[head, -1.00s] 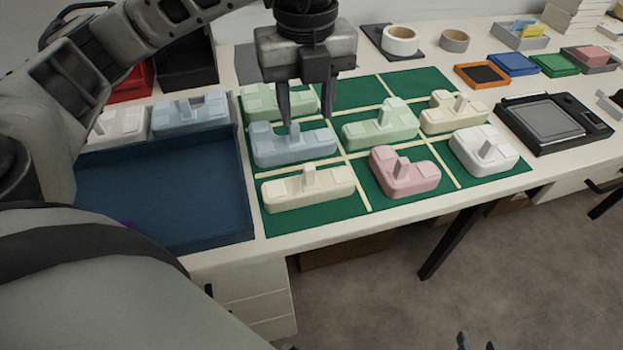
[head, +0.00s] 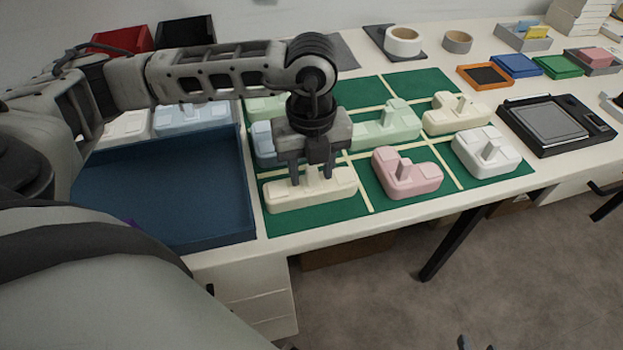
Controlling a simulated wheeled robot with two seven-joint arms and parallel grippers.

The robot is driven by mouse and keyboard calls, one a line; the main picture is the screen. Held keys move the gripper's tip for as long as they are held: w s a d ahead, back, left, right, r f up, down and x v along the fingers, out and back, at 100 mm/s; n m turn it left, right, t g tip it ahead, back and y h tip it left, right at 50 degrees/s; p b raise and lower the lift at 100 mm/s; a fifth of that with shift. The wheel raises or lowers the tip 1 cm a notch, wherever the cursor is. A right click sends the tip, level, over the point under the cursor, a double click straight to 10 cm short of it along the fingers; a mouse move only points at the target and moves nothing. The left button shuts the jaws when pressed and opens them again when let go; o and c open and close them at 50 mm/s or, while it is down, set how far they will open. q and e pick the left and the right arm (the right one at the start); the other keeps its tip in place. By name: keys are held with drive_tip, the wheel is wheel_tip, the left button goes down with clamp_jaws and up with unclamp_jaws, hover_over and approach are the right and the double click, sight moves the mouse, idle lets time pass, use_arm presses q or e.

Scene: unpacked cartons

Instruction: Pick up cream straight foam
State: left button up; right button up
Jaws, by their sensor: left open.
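The cream straight foam (head: 335,191) is a long block with an upright tab, lying in the front-left cell of the green mat (head: 275,226). My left gripper (head: 311,178) is directly over its middle, pointing down, fingers apart on either side of the tab. The tab is mostly hidden by the gripper; I cannot tell whether the fingers touch it. Only small dark tips of my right gripper (head: 476,345) show at the bottom edge, away from the table; its opening is unclear.
A blue foam (head: 263,144) sits right behind, partly hidden by my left arm. Pink (head: 406,174), white (head: 487,152), green (head: 388,124) and another cream foam (head: 456,113) fill nearby cells. A dark blue open tray (head: 165,190) stands left of the mat.

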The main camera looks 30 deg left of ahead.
use_arm(q)
clamp_jaws()
